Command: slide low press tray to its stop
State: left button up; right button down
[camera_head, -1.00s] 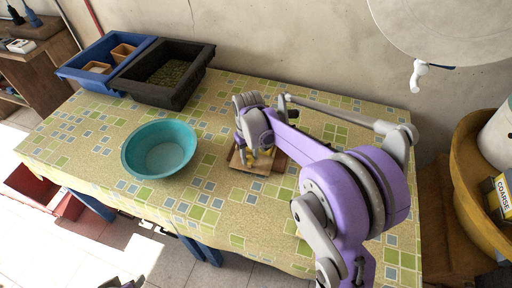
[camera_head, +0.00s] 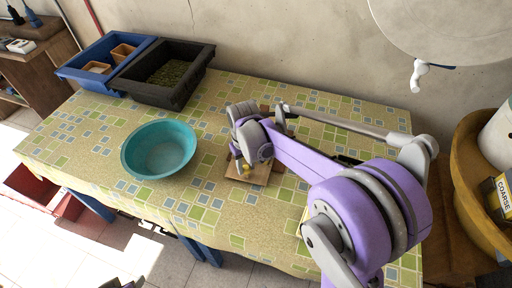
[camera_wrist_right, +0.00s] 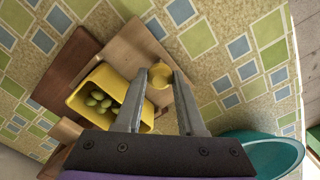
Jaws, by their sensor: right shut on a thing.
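The press is a low wooden board (camera_head: 262,175) on the table, partly hidden by my right arm. In the right wrist view, the yellow tray (camera_wrist_right: 77,98) with several green fruits (camera_wrist_right: 98,101) in it lies over the light wooden board (camera_wrist_right: 130,45). A round yellow knob (camera_wrist_right: 160,73) is between the fingertips of my right gripper (camera_wrist_right: 159,82), which is shut on it. In the head view my right gripper (camera_head: 244,166) is low over the board. A dark bit of my left gripper (camera_head: 124,283) shows at the bottom edge; its jaws cannot be made out.
A teal bowl (camera_head: 126,160) stands just left of the press. A black crate (camera_head: 150,93) of green fruit and a blue crate (camera_head: 75,73) stand at the back left. A yellow-brown tub (camera_head: 470,190) is at the right. The front of the patterned tablecloth (camera_head: 200,215) is clear.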

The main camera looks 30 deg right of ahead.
jog(key=shift+s+a, duration=0.75)
jog(key=shift+a, duration=0.05)
jog(key=shift+c, duration=2.2)
grip_release()
jog(key=shift+r, duration=0.1)
notch_tip(320, 180, up, 11)
jog(key=shift+p, duration=0.45)
jog(key=s+a+f+t, duration=0.2)
jog(key=s, duration=0.5)
jog(key=s+a+f+t+p, duration=0.1)
jog(key=s+a+f+t, duration=0.1)
jog(key=s, duration=0.6)
jog(key=shift+f+t, duration=0.7)
jog(key=shift+f, duration=0.1)
